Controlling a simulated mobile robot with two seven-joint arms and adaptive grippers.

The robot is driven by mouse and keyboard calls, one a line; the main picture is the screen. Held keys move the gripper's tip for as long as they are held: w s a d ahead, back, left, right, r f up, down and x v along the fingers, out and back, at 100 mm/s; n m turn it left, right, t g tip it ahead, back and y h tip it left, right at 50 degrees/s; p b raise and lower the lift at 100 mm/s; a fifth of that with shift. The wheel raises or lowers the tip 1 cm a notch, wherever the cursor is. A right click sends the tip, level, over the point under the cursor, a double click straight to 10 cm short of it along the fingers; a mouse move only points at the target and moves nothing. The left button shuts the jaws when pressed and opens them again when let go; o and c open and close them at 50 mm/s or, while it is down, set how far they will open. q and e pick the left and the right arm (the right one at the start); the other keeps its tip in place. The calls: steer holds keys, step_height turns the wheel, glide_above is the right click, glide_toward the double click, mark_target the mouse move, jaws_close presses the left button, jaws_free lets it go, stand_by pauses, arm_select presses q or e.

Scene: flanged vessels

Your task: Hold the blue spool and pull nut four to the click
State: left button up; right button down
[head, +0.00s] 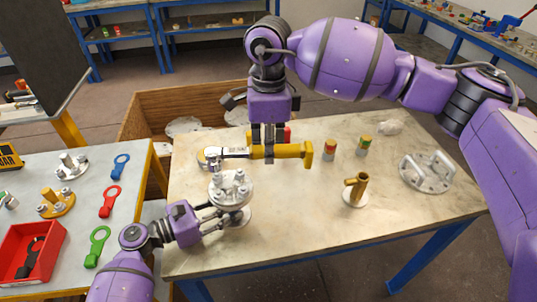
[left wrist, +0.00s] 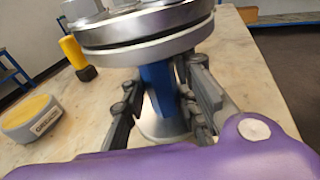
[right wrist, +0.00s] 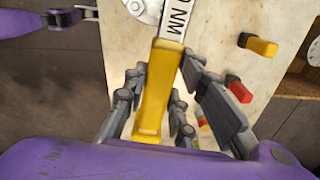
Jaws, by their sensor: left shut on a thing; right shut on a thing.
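The blue spool (left wrist: 158,88) is a vessel with a blue body under a grey bolted flange (left wrist: 145,35); in the head view its flange top (head: 230,186) carries several nuts. My left gripper (head: 222,212) is shut on the blue body, fingers on both sides below the flange. A torque wrench with a yellow handle (head: 285,152) lies level, its head to the left, behind the spool's flange. My right gripper (head: 268,153) is shut on that handle, which also shows in the right wrist view (right wrist: 157,95). I cannot tell whether the wrench head sits on a nut, nor which nut is four.
On the table, a brass fitting (head: 356,190), two small coloured cylinders (head: 329,151) and a flange with handles (head: 426,173) stand to the right. The front middle is clear. A side table at left holds coloured wrenches (head: 110,201) and a red tray (head: 12,265).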

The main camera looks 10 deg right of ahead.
steer(key=shift+r, duration=0.65)
arm_select(q)
steer(key=o, duration=1.1)
steer(key=v, duration=1.2)
steer(key=shift+s, duration=0.1)
arm_select(e)
steer(key=shift+f, duration=0.15)
